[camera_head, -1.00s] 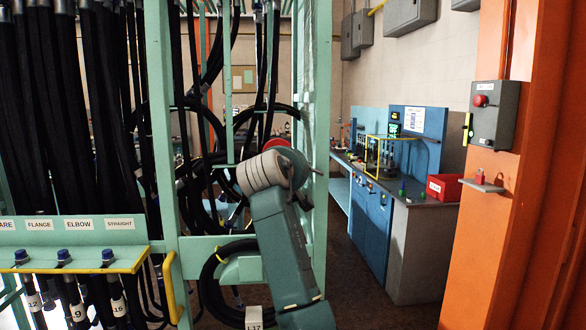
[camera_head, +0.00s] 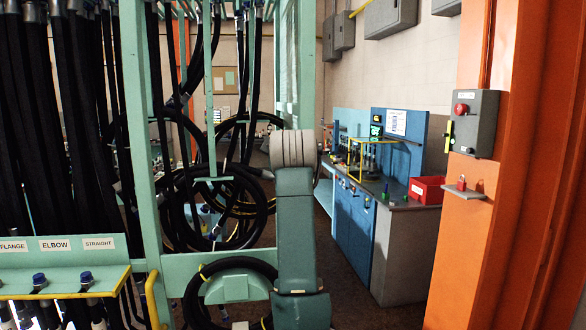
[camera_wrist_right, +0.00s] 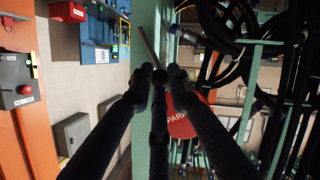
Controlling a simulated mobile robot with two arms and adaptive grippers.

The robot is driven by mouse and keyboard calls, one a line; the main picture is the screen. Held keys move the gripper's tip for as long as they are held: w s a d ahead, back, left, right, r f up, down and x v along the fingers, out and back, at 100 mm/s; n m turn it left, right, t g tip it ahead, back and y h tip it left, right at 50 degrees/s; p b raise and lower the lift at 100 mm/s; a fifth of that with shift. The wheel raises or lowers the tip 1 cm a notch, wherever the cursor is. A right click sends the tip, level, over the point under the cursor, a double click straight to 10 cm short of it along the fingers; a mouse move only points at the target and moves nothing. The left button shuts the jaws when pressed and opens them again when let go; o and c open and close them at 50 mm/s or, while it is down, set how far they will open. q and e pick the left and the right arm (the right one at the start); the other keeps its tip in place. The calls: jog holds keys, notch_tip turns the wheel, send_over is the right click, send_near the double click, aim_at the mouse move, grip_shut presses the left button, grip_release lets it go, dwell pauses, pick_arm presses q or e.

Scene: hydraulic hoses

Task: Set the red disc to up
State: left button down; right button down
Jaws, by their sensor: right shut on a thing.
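In the right wrist view the red disc (camera_wrist_right: 180,124) hangs beside a pale green post, partly covered by my fingers. Part of a word, "PAR", shows on its face, tilted. My right gripper (camera_wrist_right: 159,77) is shut at the disc's upper edge; the exact contact is hidden between the dark fingers. In the head view my right arm stands upright in front of the rack, and hides both the disc and the gripper. My left gripper is in neither view.
The green hose rack (camera_head: 144,180) fills the left, with black hoses hanging and coiled. A blue workbench (camera_head: 352,232) with a red bin (camera_head: 427,190) stands behind at right. An orange pillar (camera_head: 520,200) carries a grey button box (camera_head: 473,124) and a red padlock (camera_head: 461,183).

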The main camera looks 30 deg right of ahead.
jog(key=shift+d+f, duration=0.1)
jog(key=shift+f, duration=0.3)
jog(key=c, duration=1.9)
grip_release()
jog(key=shift+s+d+r, duration=0.1)
jog(key=shift+r, duration=0.05)
jog(key=shift+r, duration=0.1)
jog(key=v, duration=1.1)
jog(key=shift+s+r, duration=0.15)
jog(key=shift+s, duration=0.2)
